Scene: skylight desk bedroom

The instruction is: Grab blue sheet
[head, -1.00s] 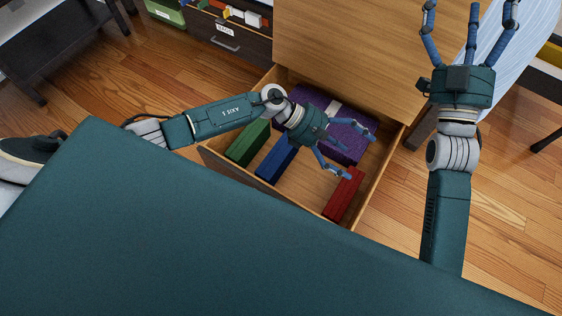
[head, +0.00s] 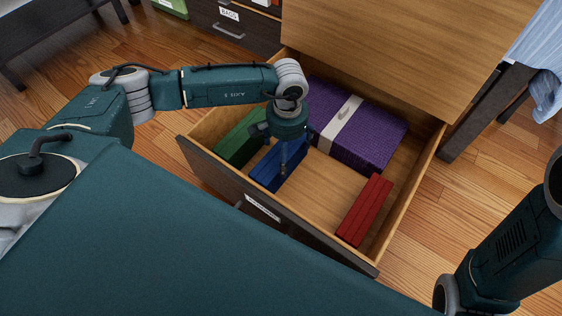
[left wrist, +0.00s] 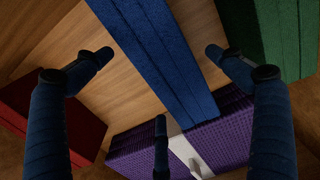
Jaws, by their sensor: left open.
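The blue sheet (head: 263,174) is a long, narrow folded block lying in the open drawer. It also shows in the left wrist view (left wrist: 163,50), running from the top edge down toward the middle. My left gripper (head: 284,166) points down over the blue sheet in the head view, fingers spread and partly covering it. In the left wrist view its fingers (left wrist: 160,75) are apart, with nothing between them held. I cannot tell whether a fingertip touches the sheet. My right arm shows at the lower right, but its gripper is out of view.
In the drawer (head: 325,187), a green folded block (head: 236,145) lies left of the blue one. A purple bundle (head: 375,135) with a pale band lies behind, and a red block (head: 364,210) lies at right.

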